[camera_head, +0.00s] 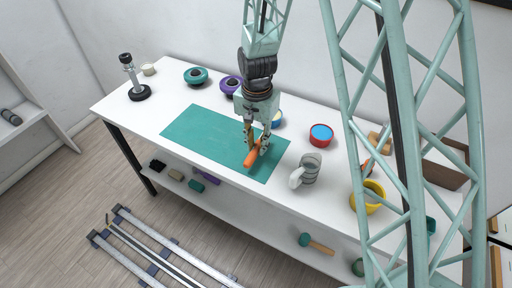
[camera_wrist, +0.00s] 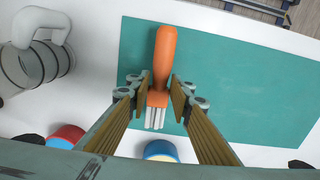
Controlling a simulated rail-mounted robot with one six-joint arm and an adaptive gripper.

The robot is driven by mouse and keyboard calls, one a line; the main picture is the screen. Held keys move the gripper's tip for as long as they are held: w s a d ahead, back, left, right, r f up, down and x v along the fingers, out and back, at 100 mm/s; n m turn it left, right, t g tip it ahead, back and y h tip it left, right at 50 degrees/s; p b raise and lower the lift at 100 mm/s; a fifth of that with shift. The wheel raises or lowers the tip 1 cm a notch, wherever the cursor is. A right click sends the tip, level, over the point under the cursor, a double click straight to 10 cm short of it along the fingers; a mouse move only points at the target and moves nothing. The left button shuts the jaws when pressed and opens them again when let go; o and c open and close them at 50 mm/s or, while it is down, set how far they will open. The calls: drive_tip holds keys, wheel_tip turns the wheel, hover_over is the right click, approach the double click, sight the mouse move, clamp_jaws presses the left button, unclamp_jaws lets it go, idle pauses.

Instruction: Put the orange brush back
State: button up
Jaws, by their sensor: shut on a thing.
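The orange brush (camera_head: 252,155) is at the right end of the green mat (camera_head: 205,138) on the white table. My gripper (camera_head: 257,148) points down over it, with its fingers on either side of the brush. In the wrist view the brush (camera_wrist: 164,62) has an orange handle and pale bristles (camera_wrist: 155,118) that point toward my gripper's base. The fingers (camera_wrist: 160,95) are shut on the brush near its bristle end. I cannot tell whether the brush touches the mat or is held just above it.
A grey mug (camera_head: 310,168) stands right of the mat. A red bowl (camera_head: 320,135), a yellow bowl (camera_head: 368,197), teal and purple round items (camera_head: 196,76) and a dark-based stand (camera_head: 138,92) are around the table. A lower shelf (camera_head: 245,212) holds several items. The mat's left part is clear.

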sight(256, 144)
drive_tip(key=shift+w+a+f, duration=0.1)
drive_tip(key=shift+w, duration=0.85)
drive_tip(key=shift+s+f, duration=0.15)
drive_tip(key=shift+f, duration=1.35)
drive_tip(key=o, duration=0.9)
drive_tip(key=shift+f, duration=0.2)
